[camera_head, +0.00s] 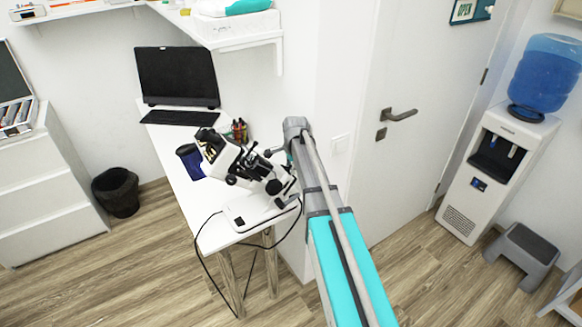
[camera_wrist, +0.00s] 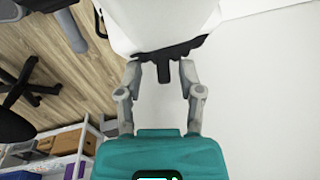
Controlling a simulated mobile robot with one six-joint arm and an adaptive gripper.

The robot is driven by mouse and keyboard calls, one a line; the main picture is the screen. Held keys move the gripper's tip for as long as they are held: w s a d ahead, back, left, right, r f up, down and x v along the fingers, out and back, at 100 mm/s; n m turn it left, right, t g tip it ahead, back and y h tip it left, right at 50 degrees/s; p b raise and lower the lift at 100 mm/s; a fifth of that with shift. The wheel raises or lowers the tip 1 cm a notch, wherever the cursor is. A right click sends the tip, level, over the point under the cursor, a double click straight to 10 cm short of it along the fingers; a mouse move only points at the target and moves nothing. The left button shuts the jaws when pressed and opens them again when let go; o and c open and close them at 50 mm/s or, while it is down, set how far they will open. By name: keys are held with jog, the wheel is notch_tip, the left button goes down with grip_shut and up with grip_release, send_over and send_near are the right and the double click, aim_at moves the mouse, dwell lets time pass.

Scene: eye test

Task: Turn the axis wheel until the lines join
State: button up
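The white and black eye instrument (camera_head: 236,163) stands tilted on its white base (camera_head: 255,211) on the desk. Black round knobs show on it, one on its near side (camera_head: 231,180) and a larger one lower right (camera_head: 274,187). I cannot tell which is the axis wheel, and no lines are visible. My gripper (camera_wrist: 161,74) is open in the wrist view. Its fingers stand apart on either side of a short black stub (camera_wrist: 164,70) under a white body (camera_wrist: 160,22). Gaps show between the stub and both fingers. In the head view the gripper is mostly hidden behind my arm.
A door (camera_head: 385,170) and water cooler (camera_head: 490,175) stand right.

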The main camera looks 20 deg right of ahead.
jog(key=shift+w, duration=0.1)
dwell(0.3)
jog(key=shift+w+a+n+g, duration=0.15)
jog(key=shift+w+n+g, duration=0.7)
jog(key=shift+n+g, duration=0.05)
jog(key=r+p, duration=0.2)
jog(key=shift+s+r+p, duration=0.2)
jog(key=shift+r+p, duration=0.1)
jog(key=shift+p, duration=0.1)
notch_tip(320, 180, up, 11)
jog(key=p, duration=1.2)
jog(key=s+a+f+n+b, duration=0.3)
jog(key=s+f+n+b, duration=0.1)
jog(key=s, duration=0.5)
jog(key=s+a+f+n+b, duration=0.3)
jog(key=s+f+n+b, duration=0.2)
jog(key=s, duration=0.4)
jog(key=s+a+f+n+b, duration=0.3)
jog(key=s+f+n+b, duration=0.1)
jog(key=s, duration=0.5)
jog(key=shift+s+a+f+n+b, duration=0.15)
jog(key=shift+s+f+n+b, duration=0.2)
jog(key=shift+n+b, duration=0.55)
jog(key=shift+o, duration=0.3)
jog(key=shift+s, duration=0.15)
